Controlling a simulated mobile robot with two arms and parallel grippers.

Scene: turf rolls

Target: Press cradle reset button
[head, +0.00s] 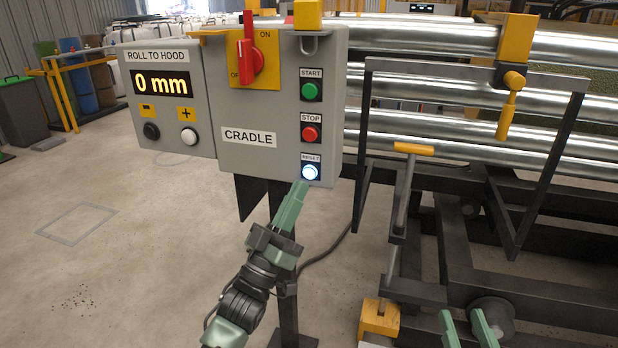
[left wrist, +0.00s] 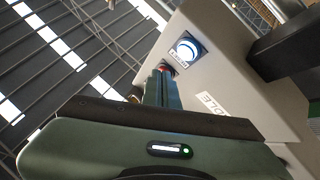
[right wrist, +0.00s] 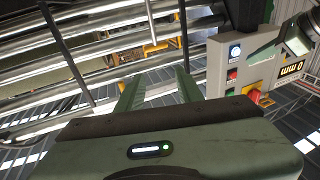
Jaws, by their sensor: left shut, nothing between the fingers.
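The grey cradle control box (head: 240,110) stands at upper left centre in the head view. Its RESET button (head: 310,172) is round and glows blue-white, at the box's lower right corner. It also shows lit in the left wrist view (left wrist: 187,50) and in the right wrist view (right wrist: 234,52). My left gripper (head: 303,184) is shut and empty, its tips just below the button. In the left wrist view its tips (left wrist: 162,72) lie beside the button; I cannot tell whether they touch the box. My right gripper (head: 468,318) is open and empty at the bottom right.
The red STOP button (head: 310,134) and green START button (head: 310,91) sit above RESET. A red rotary switch (head: 250,55) is at upper left of them. A smaller display box (head: 165,100) adjoins on the left. Metal rollers and a dark frame (head: 460,180) fill the right.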

